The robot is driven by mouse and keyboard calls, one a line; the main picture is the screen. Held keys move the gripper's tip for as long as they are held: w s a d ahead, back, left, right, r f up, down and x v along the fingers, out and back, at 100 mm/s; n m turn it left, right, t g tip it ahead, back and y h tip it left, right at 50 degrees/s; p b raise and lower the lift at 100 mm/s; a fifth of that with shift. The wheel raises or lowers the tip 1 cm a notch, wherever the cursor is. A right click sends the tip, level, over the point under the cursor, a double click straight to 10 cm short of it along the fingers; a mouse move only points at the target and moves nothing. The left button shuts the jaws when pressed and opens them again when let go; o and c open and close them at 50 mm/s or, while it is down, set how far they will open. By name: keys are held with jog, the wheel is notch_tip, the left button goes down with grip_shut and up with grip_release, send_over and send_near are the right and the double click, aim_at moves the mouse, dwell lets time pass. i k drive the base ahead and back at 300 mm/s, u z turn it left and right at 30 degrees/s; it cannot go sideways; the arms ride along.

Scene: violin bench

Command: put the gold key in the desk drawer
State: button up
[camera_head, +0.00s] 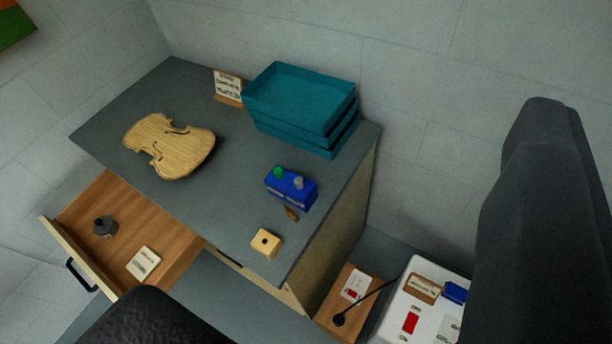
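The desk drawer (178,232) is pulled out at the left front of the grey-topped desk (230,185). A small dark bottle and a pale card lie in it, with bare wood between them. A small brownish-gold item (291,213) lies on the desktop, just in front of a blue box. It may be the gold key, but it is too small to be sure. My gripper (345,205) shows as two dark fingers, one at the bottom left and one at the right. They are wide apart with nothing held between them, above and in front of the desk.
A violin body (166,146) lies at the left of the desktop. Stacked teal trays (300,97) and a small sign (228,88) stand at the back. The blue box (290,190) and a wooden block (266,243) are near the right edge. A white case (402,300) sits lower right.

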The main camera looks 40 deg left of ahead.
aim_at(129, 246)
jog(key=z, duration=2.15)
jog(key=k, duration=1.65)
jog(key=u, duration=1.45)
jog(key=i, duration=1)
jog(key=u, duration=0.05)
